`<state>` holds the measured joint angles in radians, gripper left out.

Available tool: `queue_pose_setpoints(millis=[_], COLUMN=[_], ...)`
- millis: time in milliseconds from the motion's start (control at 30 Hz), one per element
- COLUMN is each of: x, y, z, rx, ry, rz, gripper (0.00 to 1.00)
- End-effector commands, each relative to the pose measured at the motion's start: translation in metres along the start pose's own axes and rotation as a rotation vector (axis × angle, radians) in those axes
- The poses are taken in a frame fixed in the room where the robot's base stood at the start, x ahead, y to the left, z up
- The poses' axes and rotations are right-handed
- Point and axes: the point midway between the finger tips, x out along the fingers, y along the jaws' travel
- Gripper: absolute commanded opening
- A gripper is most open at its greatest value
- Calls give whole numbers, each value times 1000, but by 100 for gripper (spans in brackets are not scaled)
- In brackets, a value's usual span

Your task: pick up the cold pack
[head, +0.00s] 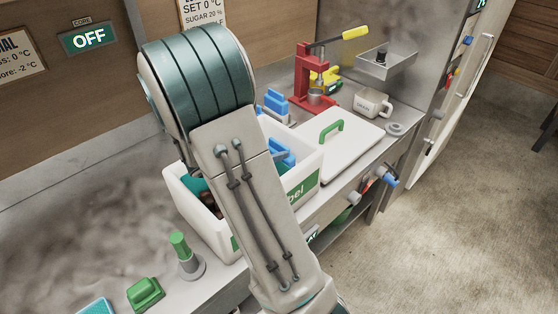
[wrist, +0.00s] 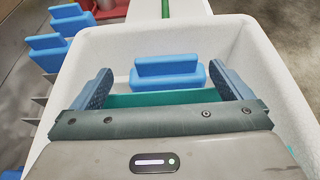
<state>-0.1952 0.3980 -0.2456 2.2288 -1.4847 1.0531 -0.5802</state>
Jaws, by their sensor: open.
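A blue cold pack (wrist: 168,80) with a raised handle bar is inside the white crate (wrist: 262,62) in the wrist view. In the head view, blue parts (head: 282,153) show inside the white crate (head: 305,165), partly behind my arm. My gripper (wrist: 162,70) is open over the crate, with one blue-grey finger on either side of the cold pack. There appear to be gaps between the fingers and the pack; I cannot tell how deep the fingers reach.
More blue packs (wrist: 58,50) stand outside the crate, beyond its left wall. A white lid (head: 338,140) with a green handle lies beside the crate. A red press (head: 312,85) and a mug (head: 372,103) stand behind. A green-topped grey object (head: 185,258) stands at the front left.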

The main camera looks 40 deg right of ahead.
Motion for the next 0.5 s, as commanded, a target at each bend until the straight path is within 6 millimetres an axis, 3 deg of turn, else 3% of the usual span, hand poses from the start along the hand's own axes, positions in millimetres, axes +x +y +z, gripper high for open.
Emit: queue_pose_setpoints(millis=[300,500], x=[41,52], y=[-8,-7], z=[2,1], rx=[0,0], ry=[0,1], rz=[-3,1], gripper=[98,98])
